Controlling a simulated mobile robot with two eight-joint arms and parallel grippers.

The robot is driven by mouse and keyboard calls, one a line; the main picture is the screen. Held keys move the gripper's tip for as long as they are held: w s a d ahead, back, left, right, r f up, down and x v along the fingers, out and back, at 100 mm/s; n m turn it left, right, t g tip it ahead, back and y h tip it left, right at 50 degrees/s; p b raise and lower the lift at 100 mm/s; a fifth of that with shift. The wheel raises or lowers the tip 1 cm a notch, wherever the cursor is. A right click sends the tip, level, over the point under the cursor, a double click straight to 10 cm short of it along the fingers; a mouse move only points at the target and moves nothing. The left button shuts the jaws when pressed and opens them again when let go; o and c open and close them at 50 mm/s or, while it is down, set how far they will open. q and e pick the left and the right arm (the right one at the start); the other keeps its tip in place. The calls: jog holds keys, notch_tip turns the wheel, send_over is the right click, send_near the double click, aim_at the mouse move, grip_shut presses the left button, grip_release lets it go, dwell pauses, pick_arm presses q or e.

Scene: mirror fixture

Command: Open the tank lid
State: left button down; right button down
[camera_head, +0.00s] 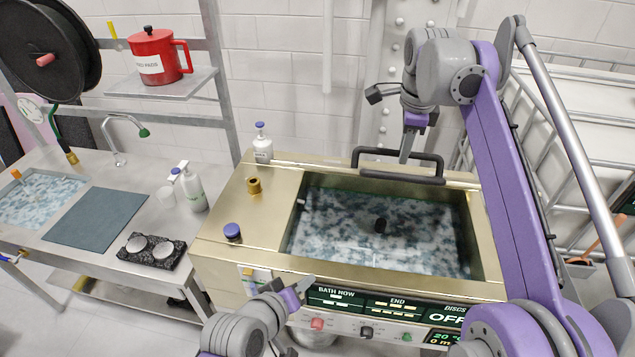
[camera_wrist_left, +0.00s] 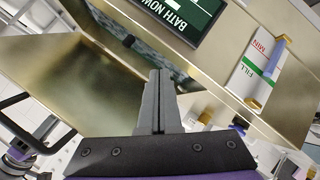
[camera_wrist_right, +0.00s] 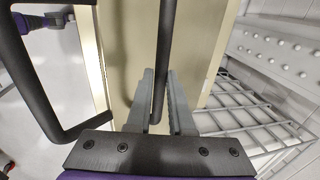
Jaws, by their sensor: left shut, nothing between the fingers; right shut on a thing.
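The brass tank (camera_head: 220,250) stands in the middle of the head view. Its opening is uncovered, showing bluish-white mottled liquid (camera_head: 340,235) with a small dark object in it. The lid seems to stand up at the back edge, seen nearly edge-on in the head view; its brass panel shows in the right wrist view (camera_wrist_right: 200,50). My right gripper (camera_head: 406,150) is shut on the black lid handle (camera_head: 398,153), whose bar lies between the fingers in the right wrist view (camera_wrist_right: 162,100). My left gripper (camera_head: 303,287) is shut and empty before the tank's front left.
A control panel (camera_head: 390,308) runs along the tank front. A small bottle (camera_head: 262,145), a brass fitting (camera_head: 254,186) and a blue knob (camera_head: 232,231) are on the tank's left top. A steel bench (camera_head: 70,235) stands left; a wire rack (camera_head: 580,150) stands right.

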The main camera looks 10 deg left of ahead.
jog(key=shift+w+f, duration=0.1)
jog(key=shift+w, duration=0.05)
pick_arm(q)
jog(key=w+d+r+n+t+h, duration=0.15)
jog(key=d+r+n+t, duration=0.25)
jog(key=r+n+t, duration=0.9)
jog(key=a+f+n+g+y, duration=0.3)
jog(key=a+n+g+y, duration=0.15)
jog(key=n, duration=1.25)
jog(key=w+r, duration=0.4)
jog(key=w, duration=0.7)
jog(key=shift+w+a+r+y, duration=0.15)
jog(key=shift+w+r+y, duration=0.05)
jog(key=shift+r+y, duration=0.15)
jog(key=shift+t, duration=0.25)
